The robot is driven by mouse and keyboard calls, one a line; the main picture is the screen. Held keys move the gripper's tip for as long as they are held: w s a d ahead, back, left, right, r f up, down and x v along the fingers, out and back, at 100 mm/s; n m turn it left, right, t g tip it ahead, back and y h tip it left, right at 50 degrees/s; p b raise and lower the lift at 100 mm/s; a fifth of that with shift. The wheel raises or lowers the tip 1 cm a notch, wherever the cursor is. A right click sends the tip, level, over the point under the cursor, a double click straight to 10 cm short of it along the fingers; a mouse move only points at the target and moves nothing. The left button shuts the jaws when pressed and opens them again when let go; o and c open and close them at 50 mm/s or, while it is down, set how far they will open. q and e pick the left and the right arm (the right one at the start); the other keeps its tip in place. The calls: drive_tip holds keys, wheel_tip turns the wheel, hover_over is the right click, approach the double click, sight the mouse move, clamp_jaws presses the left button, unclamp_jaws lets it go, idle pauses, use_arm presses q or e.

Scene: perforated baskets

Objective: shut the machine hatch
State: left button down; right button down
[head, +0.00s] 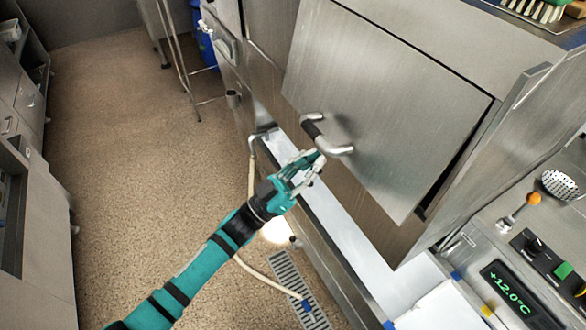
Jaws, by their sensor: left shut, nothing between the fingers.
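The machine hatch (385,95) is a flat brushed-steel panel on the front of the steel machine. Its panel stands at an angle to the frame, with a dark gap along its right edge. A bar handle (314,130) with a dark grip and bright ends sits near the hatch's lower left part. My left gripper (312,161), teal and grey, is shut and empty right beside the handle's lower end. I cannot tell whether its fingers touch the handle. My right gripper is not in view.
A beige hose (262,268) runs along the floor past a drain grate (296,285).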

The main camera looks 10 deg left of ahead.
use_arm(q)
drive_tip(key=shift+w+d+f, duration=0.3)
drive_tip(key=shift+w+d, duration=0.35)
drive_tip(key=shift+d, duration=0.25)
drive_tip(key=w+d+b, duration=0.1)
drive_tip(key=b, duration=0.2)
drive_tip(key=w+d+f+t+h+b, duration=0.1)
drive_tip(key=b, duration=0.2)
drive_tip(key=shift+d, duration=0.4)
drive_tip(key=shift+a, duration=0.1)
